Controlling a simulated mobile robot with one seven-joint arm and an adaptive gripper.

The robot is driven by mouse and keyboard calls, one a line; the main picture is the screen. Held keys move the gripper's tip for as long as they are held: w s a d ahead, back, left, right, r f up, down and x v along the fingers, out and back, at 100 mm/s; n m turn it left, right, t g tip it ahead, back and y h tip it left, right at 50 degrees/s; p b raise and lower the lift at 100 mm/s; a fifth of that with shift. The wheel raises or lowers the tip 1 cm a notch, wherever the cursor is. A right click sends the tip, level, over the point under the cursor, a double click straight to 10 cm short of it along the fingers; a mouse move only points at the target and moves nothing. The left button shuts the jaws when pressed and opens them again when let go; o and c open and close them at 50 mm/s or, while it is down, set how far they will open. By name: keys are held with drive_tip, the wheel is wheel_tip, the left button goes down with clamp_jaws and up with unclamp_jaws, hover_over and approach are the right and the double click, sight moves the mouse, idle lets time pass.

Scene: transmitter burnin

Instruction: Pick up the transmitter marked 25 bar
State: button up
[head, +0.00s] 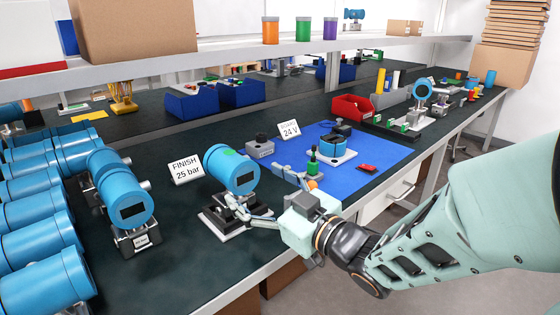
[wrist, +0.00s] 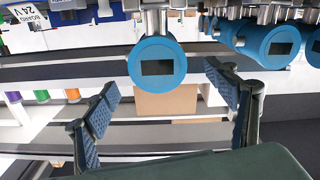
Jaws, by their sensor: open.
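A blue round transmitter (head: 232,170) with a dark display and a green patch on top stands on a dark and white base. The white sign reading FINISH 25 bar (head: 187,170) stands just left of it. My gripper (head: 248,211) is at the front right of this transmitter, low near its base, with fingers apart. In the wrist view a blue transmitter (wrist: 157,82) appears upside down between the two open fingers, display facing the camera. Nothing is held. Whether a finger touches the transmitter, I cannot tell.
Another transmitter (head: 122,192) stands to the left on a tagged base, with several more in rows at far left. A blue mat (head: 365,180) with parts and a 24 V sign (head: 289,130) lies right. A shelf (head: 225,54) runs above the bench.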

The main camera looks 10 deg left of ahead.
sight(244, 177)
drive_tip(key=p+x, duration=0.1)
drive_tip(key=x, duration=0.3)
drive_tip(key=shift+b+x, duration=0.75)
drive_tip(key=shift+x, duration=2.4)
drive_tip(key=shift+w+d+r, duration=0.1)
drive_tip(key=shift+r, duration=0.05)
drive_tip(key=c, duration=2)
drive_tip(key=shift+r, duration=0.35)
clamp_jaws()
